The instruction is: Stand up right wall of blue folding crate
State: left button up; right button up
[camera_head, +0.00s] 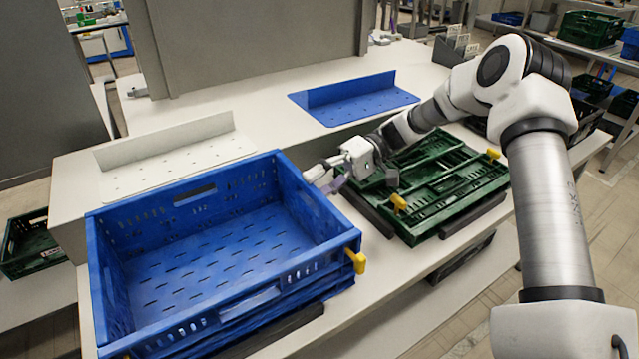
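The blue folding crate (186,183) stands at the front left of the white work surface. Its back and left walls stand up, and its slotted floor shows. Its right wall (312,217) also looks raised, near upright; whether it is locked cannot be told. A yellow latch (355,261) sits at its front right corner. My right gripper (322,176) is at the outer side of the right wall, near its back end, very close to or touching it. Its fingers are small and partly hidden, so their opening is unclear. My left gripper is not in view.
A folded green crate (440,205) with yellow latches lies right of the blue crate, below my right arm. Behind are a white angled plate (165,170) and a blue angled plate (350,97). A grey panel (250,45) rises at the back.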

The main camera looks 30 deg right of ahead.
jog(key=shift+d, duration=0.1)
jog(key=v, duration=1.2)
dwell(0.4)
